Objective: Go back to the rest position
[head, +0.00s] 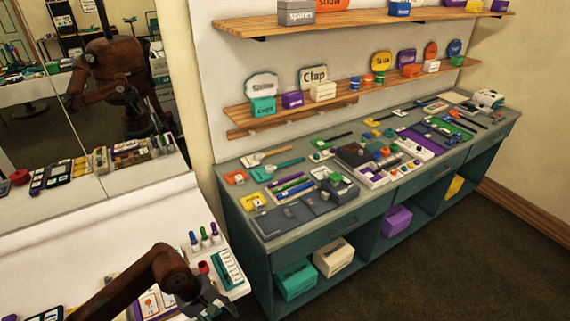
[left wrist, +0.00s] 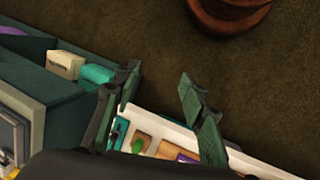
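My left arm reaches in from the lower left of the head view. Its left gripper (head: 207,300) hangs by the right end of the white table (head: 130,235), in front of a white tray. In the left wrist view the two dark green fingers of the left gripper (left wrist: 160,76) stand well apart with nothing between them. Dark floor and the table's white edge show beyond and below them. My right gripper is not directly in view.
The white tray (head: 240,288) holds green, red and blue pieces. A teal workbench (head: 262,265) stands to the right, covered with tools and boxes, with bins (head: 295,280) on its lower shelf. Wooden shelves (head: 290,108) hang above it. A mirror (head: 60,110) reflects me. Dark floor (head: 460,255) lies clear at right.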

